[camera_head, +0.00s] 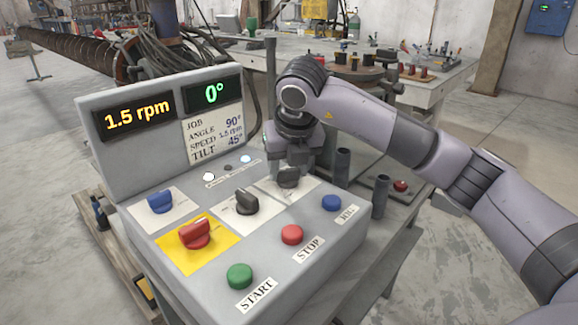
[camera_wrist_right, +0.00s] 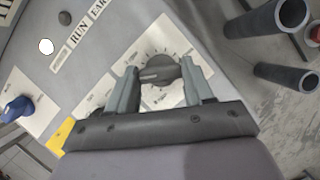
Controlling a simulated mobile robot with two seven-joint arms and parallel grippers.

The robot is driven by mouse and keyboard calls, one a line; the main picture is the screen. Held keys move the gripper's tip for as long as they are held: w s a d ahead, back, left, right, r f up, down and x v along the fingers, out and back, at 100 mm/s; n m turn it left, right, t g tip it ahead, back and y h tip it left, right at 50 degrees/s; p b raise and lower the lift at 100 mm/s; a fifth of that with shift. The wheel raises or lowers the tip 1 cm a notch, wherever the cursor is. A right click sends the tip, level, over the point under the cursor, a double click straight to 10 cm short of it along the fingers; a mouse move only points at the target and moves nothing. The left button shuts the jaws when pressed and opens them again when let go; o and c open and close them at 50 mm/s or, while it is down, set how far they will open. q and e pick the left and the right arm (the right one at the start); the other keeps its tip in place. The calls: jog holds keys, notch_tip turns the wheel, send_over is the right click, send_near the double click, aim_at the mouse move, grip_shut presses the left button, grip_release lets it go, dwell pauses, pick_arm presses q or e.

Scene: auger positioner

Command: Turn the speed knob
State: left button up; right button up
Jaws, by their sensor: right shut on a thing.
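A grey control box (camera_head: 205,285) bears several knobs, and their small labels are too small to read. My right gripper (camera_head: 289,166) points down at the panel's far right knob, a dark round knob (camera_head: 289,179). In the right wrist view my two fingers (camera_wrist_right: 160,82) stand on either side of this dark knob (camera_wrist_right: 158,70), which has a pointer ridge and a dial scale around it. My right gripper is shut on it. Another black knob (camera_head: 241,202) sits to its left. An orange display (camera_head: 136,117) reads 1.5 rpm, and a green display (camera_head: 213,94) reads 0°. My left gripper is out of view.
A job card (camera_head: 213,137) lists angle 90°, speed 1.5 rpm and tilt 45°. A blue knob (camera_head: 160,202), a red knob (camera_head: 194,233) on yellow, and green (camera_head: 239,276), red (camera_head: 292,234) and blue (camera_head: 331,203) buttons are nearby. Dark tubes (camera_head: 381,196) stand to the right.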

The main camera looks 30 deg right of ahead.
jog(key=shift+m, duration=0.3)
jog(key=o, duration=1)
jog(key=shift+o, duration=0.2)
jog(key=v, duration=0.7)
jog(key=shift+r, duration=0.1)
